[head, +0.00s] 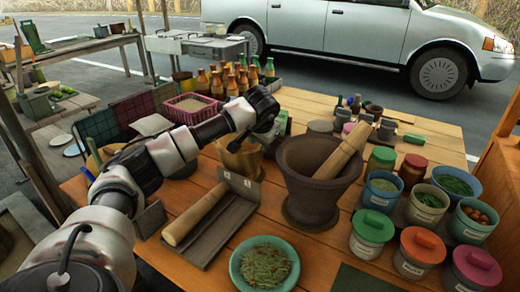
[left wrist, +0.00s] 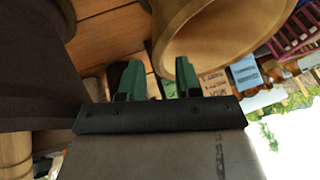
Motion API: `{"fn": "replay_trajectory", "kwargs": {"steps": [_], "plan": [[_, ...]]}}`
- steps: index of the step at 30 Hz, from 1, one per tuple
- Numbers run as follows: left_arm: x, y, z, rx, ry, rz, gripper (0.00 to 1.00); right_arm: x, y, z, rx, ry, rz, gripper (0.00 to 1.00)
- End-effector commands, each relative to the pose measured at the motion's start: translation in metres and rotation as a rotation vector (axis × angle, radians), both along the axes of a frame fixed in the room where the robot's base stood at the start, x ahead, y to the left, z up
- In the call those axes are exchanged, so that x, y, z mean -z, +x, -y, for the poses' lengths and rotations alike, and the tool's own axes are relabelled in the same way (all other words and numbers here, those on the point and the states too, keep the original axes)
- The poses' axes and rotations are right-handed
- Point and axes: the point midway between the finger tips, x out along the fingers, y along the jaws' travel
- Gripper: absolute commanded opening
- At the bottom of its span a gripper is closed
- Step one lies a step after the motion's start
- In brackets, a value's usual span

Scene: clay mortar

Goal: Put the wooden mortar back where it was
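The wooden mortar (head: 240,158) stands in the middle of the table, left of the dark clay mortar (head: 306,188), partly hidden by my left arm. In the left wrist view, its pale hollow (left wrist: 225,40) opens beside the fingers. In the head view the fingers are mostly hidden behind my wrist. Whether the mortar touches the table is hidden. My right gripper is not in view.
A wooden pestle (head: 342,150) leans in the clay mortar. A grey holder (head: 222,228) with another pestle (head: 196,213) lies in front. A bowl of herbs (head: 264,264) is at the front. Lidded jars (head: 372,230) crowd the right; bottles and a pink basket (head: 190,108) stand behind.

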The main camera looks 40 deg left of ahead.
Motion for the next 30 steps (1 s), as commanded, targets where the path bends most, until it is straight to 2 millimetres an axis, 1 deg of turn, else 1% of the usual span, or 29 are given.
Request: {"fn": "replay_trajectory", "kwargs": {"steps": [1, 3, 6, 10, 15, 30], "plan": [[-0.011, -0.003, 0.003, 0.001, 0.001, 0.005, 0.33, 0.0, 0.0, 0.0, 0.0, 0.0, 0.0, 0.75], [-0.024, -0.008, 0.007, 0.002, 0.001, 0.004, 0.33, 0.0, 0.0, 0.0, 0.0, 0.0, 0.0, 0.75], [-0.038, -0.014, 0.012, 0.0, 0.0, 0.003, 0.33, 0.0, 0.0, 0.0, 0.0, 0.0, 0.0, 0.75], [-0.049, -0.019, 0.016, 0.0, 0.0, 0.001, 0.33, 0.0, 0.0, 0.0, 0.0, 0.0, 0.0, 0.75], [-0.054, -0.021, 0.017, 0.0, 0.0, 0.0, 0.33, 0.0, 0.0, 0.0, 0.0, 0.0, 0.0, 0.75], [-0.053, -0.021, 0.017, 0.0, 0.0, 0.0, 0.33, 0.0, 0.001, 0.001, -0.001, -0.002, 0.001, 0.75]]}}
